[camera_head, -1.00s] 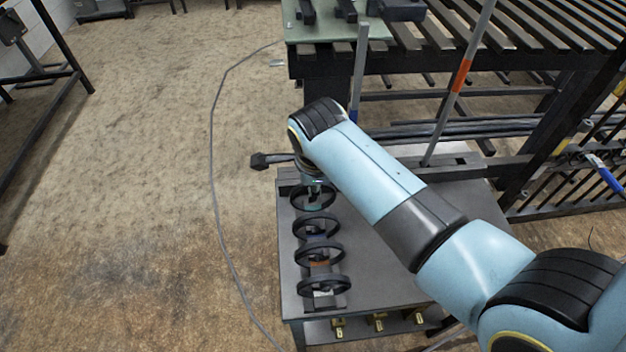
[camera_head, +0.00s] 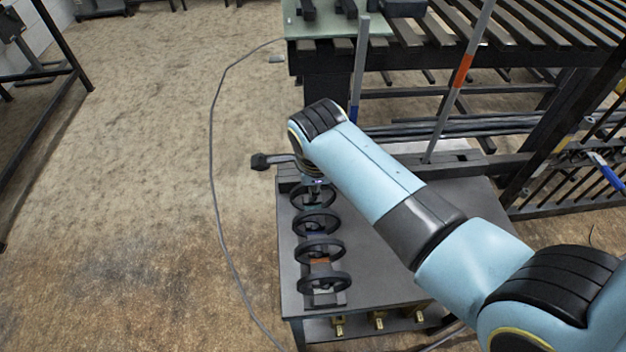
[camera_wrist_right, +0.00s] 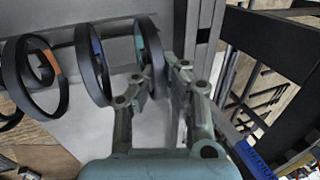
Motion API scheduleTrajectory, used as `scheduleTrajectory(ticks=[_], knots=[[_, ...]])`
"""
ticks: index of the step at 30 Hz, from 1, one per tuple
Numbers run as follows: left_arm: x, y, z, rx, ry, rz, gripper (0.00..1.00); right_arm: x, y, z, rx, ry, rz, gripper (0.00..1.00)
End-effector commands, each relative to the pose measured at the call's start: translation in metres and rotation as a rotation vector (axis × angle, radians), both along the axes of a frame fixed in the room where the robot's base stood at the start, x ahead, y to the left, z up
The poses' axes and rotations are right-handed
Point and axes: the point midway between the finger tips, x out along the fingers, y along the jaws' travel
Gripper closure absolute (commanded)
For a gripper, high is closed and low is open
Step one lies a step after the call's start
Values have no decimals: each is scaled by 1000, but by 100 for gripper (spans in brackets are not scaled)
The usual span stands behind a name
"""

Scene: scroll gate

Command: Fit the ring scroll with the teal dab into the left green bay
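The dark ring scroll with the teal dab (camera_head: 329,190) is the farthest in a row of several rings on a low grey table. In the right wrist view this ring (camera_wrist_right: 146,24) stands on edge, with teal on its inner face. My right gripper (camera_wrist_right: 158,62) has its fingertips apart at the rim of this ring; contact is not clear. In the head view my right gripper (camera_head: 313,185) is mostly hidden under its wrist. A pale green board (camera_head: 374,28) with dark blocks lies at the top; its bays are cut off by the frame edge. My left gripper is out of view.
The blue-dab ring (camera_wrist_right: 84,60) and orange-dab ring (camera_wrist_right: 18,75) stand beside the teal one. A pole with a blue band (camera_head: 360,70) and a pole with an orange band (camera_head: 470,45) rise before the slatted bench (camera_head: 540,30). A cable (camera_head: 212,150) crosses the floor.

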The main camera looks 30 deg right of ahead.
Motion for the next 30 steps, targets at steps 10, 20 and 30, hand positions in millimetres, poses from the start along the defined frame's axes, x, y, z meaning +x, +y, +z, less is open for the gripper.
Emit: scheduleTrajectory(ticks=[10,20,30], knots=[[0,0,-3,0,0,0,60,0,0,-4,0,0,0,100],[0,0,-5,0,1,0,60,0,0,-8,0,0,0,100],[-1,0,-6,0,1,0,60,0,0,-10,0,0,0,80]])
